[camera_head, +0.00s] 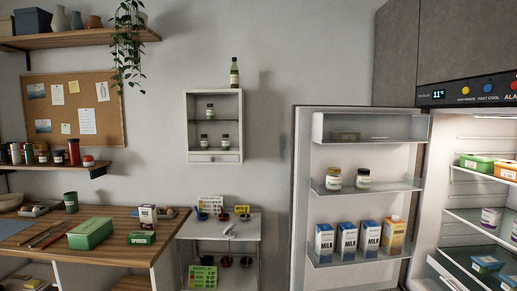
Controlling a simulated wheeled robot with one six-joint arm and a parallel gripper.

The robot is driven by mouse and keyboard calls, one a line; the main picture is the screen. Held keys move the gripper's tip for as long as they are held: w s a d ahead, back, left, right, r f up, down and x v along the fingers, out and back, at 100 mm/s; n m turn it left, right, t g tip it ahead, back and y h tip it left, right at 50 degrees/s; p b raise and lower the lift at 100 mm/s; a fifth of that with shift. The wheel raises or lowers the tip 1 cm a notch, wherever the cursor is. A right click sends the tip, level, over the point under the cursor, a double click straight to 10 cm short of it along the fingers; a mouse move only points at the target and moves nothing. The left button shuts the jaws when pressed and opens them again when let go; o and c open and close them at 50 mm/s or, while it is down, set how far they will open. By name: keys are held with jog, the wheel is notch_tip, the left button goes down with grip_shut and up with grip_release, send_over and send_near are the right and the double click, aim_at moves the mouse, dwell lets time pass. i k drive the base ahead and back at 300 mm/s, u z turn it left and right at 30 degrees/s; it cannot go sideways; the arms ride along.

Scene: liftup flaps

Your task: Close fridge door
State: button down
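The fridge door (368,185) stands wide open at the right of the view, with its inner side facing me. Its door shelves hold two jars (348,179) and several cartons (358,240). The fridge body (465,135) is at the right edge, its lit interior showing shelves with boxes and jars. A control panel (470,91) with a small display runs along its top. The door's lower end lies below the frame. My gripper is not in view.
A wooden counter (110,229) with boxes stands at the lower left. A small white shelf unit (219,218) stands between the counter and the door. A wall cabinet (214,157), wooden shelves and a corkboard (73,109) are on the wall. The floor is not visible.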

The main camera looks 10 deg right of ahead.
aim_at(391, 160)
jog(key=u, duration=0.75)
jog(key=i, duration=1.95)
jog(key=z, duration=0.25)
